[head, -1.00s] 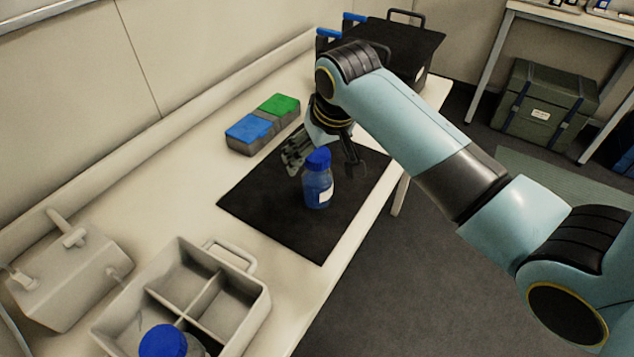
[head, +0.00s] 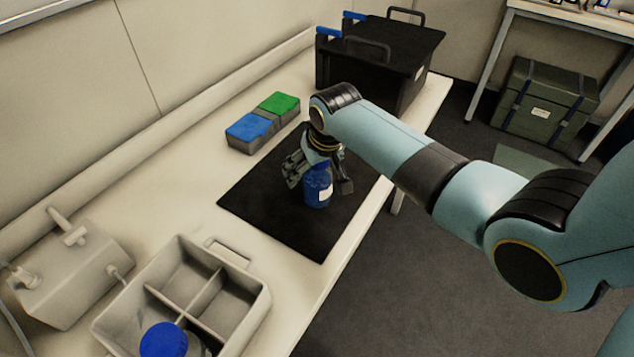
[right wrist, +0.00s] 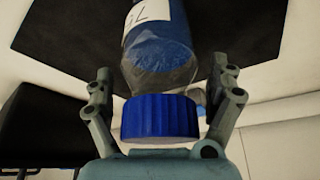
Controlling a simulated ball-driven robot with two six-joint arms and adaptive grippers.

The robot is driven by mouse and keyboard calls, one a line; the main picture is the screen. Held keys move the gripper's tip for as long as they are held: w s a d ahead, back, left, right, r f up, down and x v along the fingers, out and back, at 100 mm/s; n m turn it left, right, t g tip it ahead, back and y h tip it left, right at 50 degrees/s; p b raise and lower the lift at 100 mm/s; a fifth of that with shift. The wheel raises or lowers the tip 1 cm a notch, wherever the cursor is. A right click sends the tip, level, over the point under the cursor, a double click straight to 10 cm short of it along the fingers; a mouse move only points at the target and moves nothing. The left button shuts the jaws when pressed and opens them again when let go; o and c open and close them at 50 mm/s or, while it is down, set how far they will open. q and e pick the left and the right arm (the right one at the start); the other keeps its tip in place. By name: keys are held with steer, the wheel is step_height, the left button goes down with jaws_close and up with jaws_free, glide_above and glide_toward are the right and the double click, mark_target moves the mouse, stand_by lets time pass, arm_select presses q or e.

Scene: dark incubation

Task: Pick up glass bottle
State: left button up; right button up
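A glass bottle (head: 318,191) with blue contents, a white label and a blue cap stands upright on the black mat (head: 268,219). My right gripper (head: 320,185) is lowered over its top, with one finger on each side. In the right wrist view the blue cap (right wrist: 160,118) lies between the fingers of the gripper (right wrist: 162,90), with visible gaps on both sides, so it is open around the bottle. My left gripper is not in view.
A divided caddy (head: 248,318) at the front holds another blue-capped bottle (head: 164,341). Blue and green boxes (head: 250,130) sit behind the mat.

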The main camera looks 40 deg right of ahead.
steer(key=c, duration=1.5)
steer(key=shift+w+r, duration=0.1)
steer(key=shift+c, duration=0.2)
